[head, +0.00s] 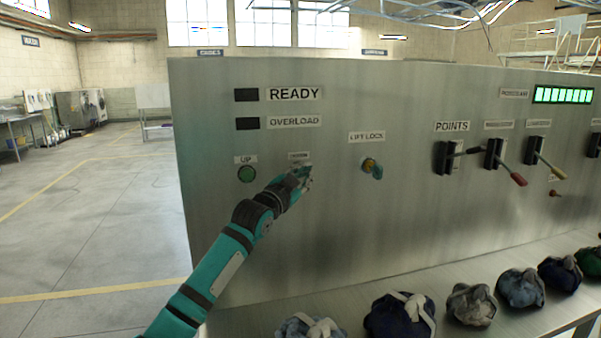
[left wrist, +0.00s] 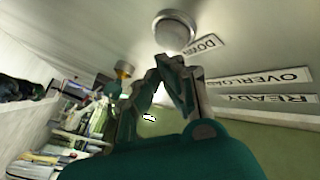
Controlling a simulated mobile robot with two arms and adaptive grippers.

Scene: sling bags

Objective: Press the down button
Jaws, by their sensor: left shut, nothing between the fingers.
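The down button (left wrist: 175,31) shows in the left wrist view as a round, pale disc with a metal rim, beside its DOWN label (left wrist: 207,43). In the head view the label (head: 299,156) is partly readable and my left gripper (head: 305,172) hides the button below it. My left gripper (left wrist: 170,60) is shut and empty. Its fingertips are right at the button's lower edge in the wrist view; I cannot tell whether they touch it. My right gripper is not in view.
The green UP button (head: 247,174) is left of my gripper on the metal panel (head: 330,230). Several bags (head: 400,315) lie on the ledge below.

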